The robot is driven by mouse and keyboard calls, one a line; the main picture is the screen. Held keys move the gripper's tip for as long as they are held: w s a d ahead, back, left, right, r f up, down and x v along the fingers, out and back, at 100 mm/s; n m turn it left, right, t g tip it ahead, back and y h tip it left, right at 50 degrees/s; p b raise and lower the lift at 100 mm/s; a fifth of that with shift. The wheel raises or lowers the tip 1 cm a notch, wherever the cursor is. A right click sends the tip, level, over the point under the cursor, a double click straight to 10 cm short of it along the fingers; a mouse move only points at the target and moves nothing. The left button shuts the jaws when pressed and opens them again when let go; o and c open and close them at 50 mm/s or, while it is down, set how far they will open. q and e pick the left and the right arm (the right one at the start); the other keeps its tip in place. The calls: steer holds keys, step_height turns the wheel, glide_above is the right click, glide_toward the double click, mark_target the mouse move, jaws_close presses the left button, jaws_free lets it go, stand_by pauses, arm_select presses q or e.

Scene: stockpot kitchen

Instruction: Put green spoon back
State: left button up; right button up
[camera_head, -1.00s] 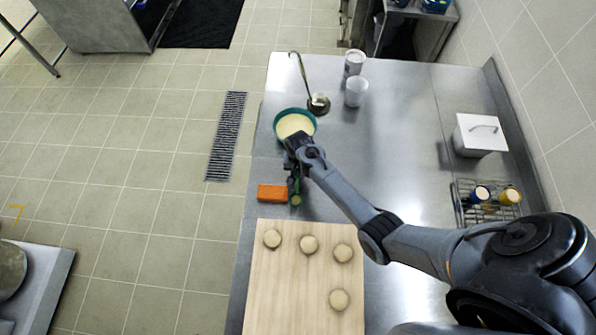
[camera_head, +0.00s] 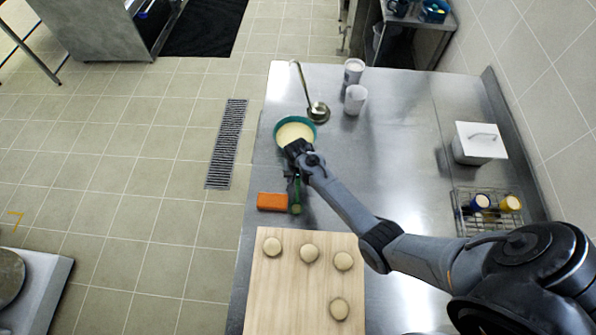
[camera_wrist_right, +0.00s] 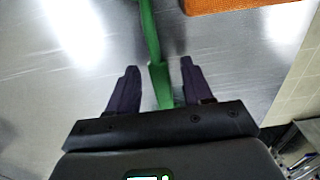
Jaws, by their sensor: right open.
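The green spoon (camera_head: 296,208) lies on the steel table next to the orange block, its upper part hidden under my right gripper in the head view. In the right wrist view the spoon's green handle (camera_wrist_right: 150,40) runs between the two dark fingers. My right gripper (camera_head: 293,182) is open, with its fingers (camera_wrist_right: 152,82) on either side of the handle and a gap on both sides. A green bowl (camera_head: 284,146) of pale contents stands just beyond the gripper. My left gripper is not in view.
An orange block (camera_head: 271,202) lies left of the spoon; it also shows in the wrist view (camera_wrist_right: 215,5). A wooden board (camera_head: 290,308) with several dough balls lies nearer. A ladle (camera_head: 318,111), white cups (camera_head: 355,98), a white box (camera_head: 478,146) and a wire rack (camera_head: 467,221) stand around.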

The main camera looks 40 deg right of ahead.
step_height(320, 180, up, 10)
steer(key=r, duration=0.1)
steer(key=s+a+r+n+t, duration=0.1)
steer(key=s+a+r+n, duration=0.1)
steer(key=s, duration=0.5)
steer(key=s+a+r+n+t, duration=0.1)
steer(key=s+a+r+n, duration=0.2)
steer(key=s+a+n, duration=0.2)
steer(key=s+a+r+n+t, duration=0.1)
steer(key=s+a+r+n, duration=0.2)
steer(key=s, duration=0.8)
steer(key=shift+a+n+t, duration=0.2)
steer(key=shift+n+t, duration=0.1)
steer(key=shift+n, duration=0.3)
steer(key=shift+r, duration=0.15)
step_height(320, 180, up, 7)
steer(key=p, duration=0.7)
steer(key=shift+r+p, duration=0.15)
steer(key=shift+p, duration=0.2)
